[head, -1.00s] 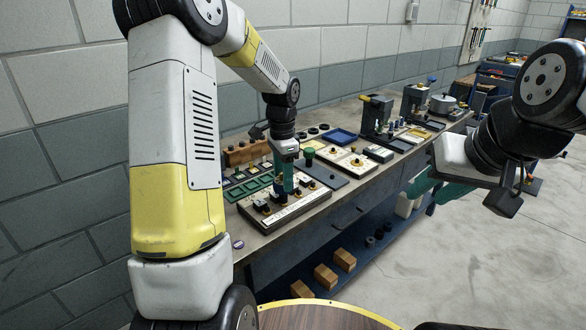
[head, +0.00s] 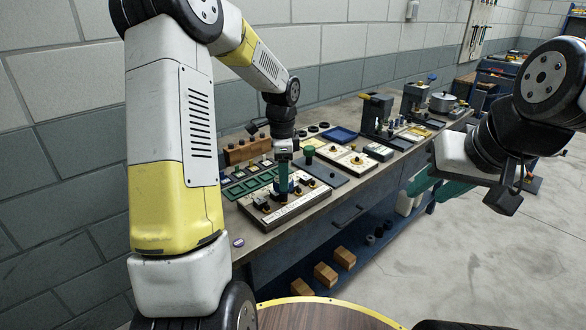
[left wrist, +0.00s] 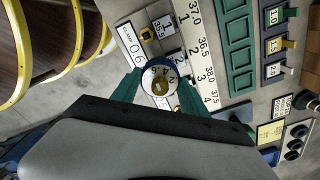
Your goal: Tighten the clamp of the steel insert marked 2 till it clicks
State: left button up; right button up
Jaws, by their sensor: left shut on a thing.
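My left gripper (head: 283,180) points down over the pale clamp plate (head: 303,204) on the bench. In the left wrist view its two green fingers are shut on a round knob or tool (left wrist: 160,80) with a blue rim, a numbered white face and a yellow-brown centre. My right gripper (head: 436,187) is open and empty, off the bench's front.
A green slotted tray (head: 250,186) lies behind the plate. A dark board (head: 322,172) with a green-topped knob (head: 308,152) and another pale plate (head: 347,159) lie to the right. A blue tray (head: 340,135) is at the back. Wooden blocks (head: 325,274) sit on the lower shelf.

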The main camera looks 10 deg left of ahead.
pick_arm(q)
jog(key=shift+m, duration=0.3)
jog(key=shift+m, duration=0.8)
jog(key=shift+m, duration=0.8)
jog(key=shift+f, duration=0.1)
jog(key=shift+m, duration=0.8)
jog(key=shift+m, duration=0.8)
